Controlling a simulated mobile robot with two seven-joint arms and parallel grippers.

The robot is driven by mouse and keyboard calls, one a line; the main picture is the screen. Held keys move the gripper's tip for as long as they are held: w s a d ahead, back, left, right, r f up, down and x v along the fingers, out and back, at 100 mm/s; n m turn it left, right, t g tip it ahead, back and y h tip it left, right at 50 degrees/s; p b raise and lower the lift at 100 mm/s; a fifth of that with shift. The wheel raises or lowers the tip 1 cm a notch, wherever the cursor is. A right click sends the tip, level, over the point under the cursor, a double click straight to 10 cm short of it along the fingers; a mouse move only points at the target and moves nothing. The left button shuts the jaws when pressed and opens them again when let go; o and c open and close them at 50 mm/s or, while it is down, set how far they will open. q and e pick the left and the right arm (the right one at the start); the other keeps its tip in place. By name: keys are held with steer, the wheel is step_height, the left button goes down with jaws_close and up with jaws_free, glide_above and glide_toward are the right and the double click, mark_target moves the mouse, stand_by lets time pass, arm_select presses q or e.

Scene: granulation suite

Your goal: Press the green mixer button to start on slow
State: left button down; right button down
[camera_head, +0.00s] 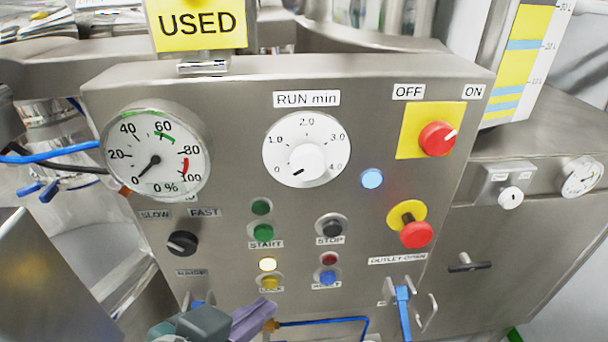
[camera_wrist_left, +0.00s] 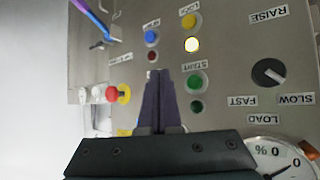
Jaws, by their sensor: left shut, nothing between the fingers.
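The green START button (camera_head: 263,232) is on the steel panel below a green lamp (camera_head: 261,207); in the upside-down left wrist view the button (camera_wrist_left: 195,82) is right of my fingertips. The black SLOW/FAST knob (camera_head: 182,243) has its white mark toward the SLOW side; it also shows in the wrist view (camera_wrist_left: 268,72). My left gripper (camera_head: 270,302) is shut and empty, low in front of the panel, below the START button. Its purple fingers (camera_wrist_left: 160,75) point up in the wrist view, apart from the button as far as I can tell. My right gripper is not in view.
Close by are the black STOP button (camera_head: 331,227), a lit yellow lamp (camera_head: 267,264), a yellow button (camera_head: 270,282) and a blue button (camera_head: 327,277). A red button on yellow (camera_head: 415,234) and a red OFF/ON switch (camera_head: 437,138) are at right. A gauge (camera_head: 156,155) protrudes at left.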

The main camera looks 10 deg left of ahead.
arm_select(q)
steer(key=b, duration=0.3)
glide_toward(271, 239)
steer(key=shift+w+d+f, duration=0.3)
steer(key=shift+w+f, duration=0.25)
steer(key=shift+f, duration=0.1)
steer(key=shift+w+d+f, duration=0.3)
steer(key=shift+w+f, duration=0.25)
steer(key=shift+f, duration=0.1)
steer(key=shift+w+d+f, duration=0.3)
steer(key=shift+w+f, duration=0.25)
steer(key=shift+f, duration=0.1)
steer(key=shift+w, duration=0.15)
stand_by(0.3)
steer(key=shift+w+a, duration=0.15)
steer(key=shift+w, duration=0.1)
steer(key=shift+w+a, duration=0.1)
steer(key=shift+w, duration=0.3)
stand_by(0.7)
steer(key=shift+s, duration=0.15)
steer(key=shift+s+d+p, duration=0.25)
steer(key=shift+s+p, duration=0.1)
steer(key=shift+s, duration=0.3)
